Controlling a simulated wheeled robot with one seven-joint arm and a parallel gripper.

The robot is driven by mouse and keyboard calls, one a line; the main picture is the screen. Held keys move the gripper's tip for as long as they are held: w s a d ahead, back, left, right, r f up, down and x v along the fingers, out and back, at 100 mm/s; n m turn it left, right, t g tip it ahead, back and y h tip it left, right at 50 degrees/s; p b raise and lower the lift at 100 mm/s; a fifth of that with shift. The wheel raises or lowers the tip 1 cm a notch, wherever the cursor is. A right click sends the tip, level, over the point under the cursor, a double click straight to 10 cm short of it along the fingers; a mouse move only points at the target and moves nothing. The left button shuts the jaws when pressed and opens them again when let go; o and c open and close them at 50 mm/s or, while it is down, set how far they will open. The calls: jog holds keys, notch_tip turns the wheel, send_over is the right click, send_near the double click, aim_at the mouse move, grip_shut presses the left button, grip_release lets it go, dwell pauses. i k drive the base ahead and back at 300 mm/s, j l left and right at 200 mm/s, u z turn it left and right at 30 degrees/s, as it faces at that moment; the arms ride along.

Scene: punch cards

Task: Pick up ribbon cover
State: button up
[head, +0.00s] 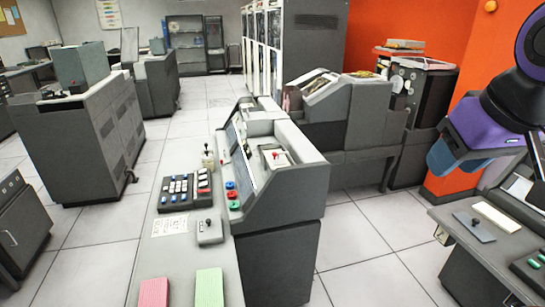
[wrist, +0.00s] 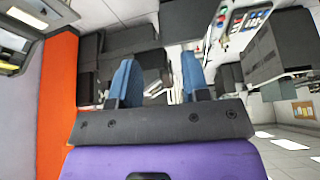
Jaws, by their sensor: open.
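No part is plainly marked as the ribbon cover, so I cannot tell for certain which thing it is. One candidate is a flat blue-grey plate with a small dark knob (head: 475,227), lying on the right console beside a pale bar (head: 497,219). My gripper (head: 442,160), purple with blue fingers, hangs in the air at the right of the head view, above that console and apart from it. In the wrist view my gripper (wrist: 158,72) has its two blue fingers spread, with nothing between them.
The right console (head: 449,214) has green buttons at its front. The middle desk (head: 182,258) bears a keypad (head: 184,192), a grey box with a knob (head: 210,231), and pink (head: 153,292) and green (head: 209,288) card stacks. Tiled floor (head: 365,260) lies clear between them.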

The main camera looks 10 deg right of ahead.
aim_at(209, 226)
jog(key=j+z, duration=0.1)
jog(key=j, duration=0.35)
jog(key=k+j+z, duration=0.1)
jog(key=j, duration=0.4)
jog(key=k+j+z, duration=0.1)
jog(key=j, duration=0.35)
